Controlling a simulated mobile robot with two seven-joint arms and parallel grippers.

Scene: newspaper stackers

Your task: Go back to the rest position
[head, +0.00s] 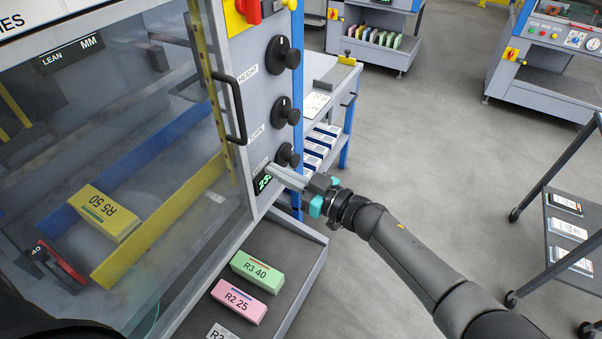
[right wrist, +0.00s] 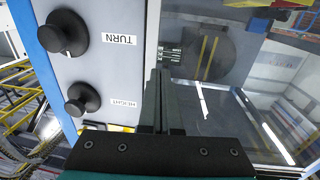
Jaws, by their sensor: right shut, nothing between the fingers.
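My right arm reaches in from the lower right in the head view. My right gripper (head: 277,171) is shut and empty, close to the lowest black knob (head: 287,155) and the green digital display (head: 263,183) on the machine's side panel. Whether it touches the panel cannot be told. In the right wrist view the shut fingers (right wrist: 161,88) point along the panel, beside the knob labelled TURN (right wrist: 63,32) and the knob labelled HEIGHT (right wrist: 83,98). My left gripper is not in view.
The machine's clear door (head: 180,250) has a black handle (head: 234,110). Behind it lies a yellow R5 50 block (head: 104,213). A tray below holds a green block (head: 257,270) and a pink block (head: 239,300). A cart (head: 575,240) stands right. Grey floor between is free.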

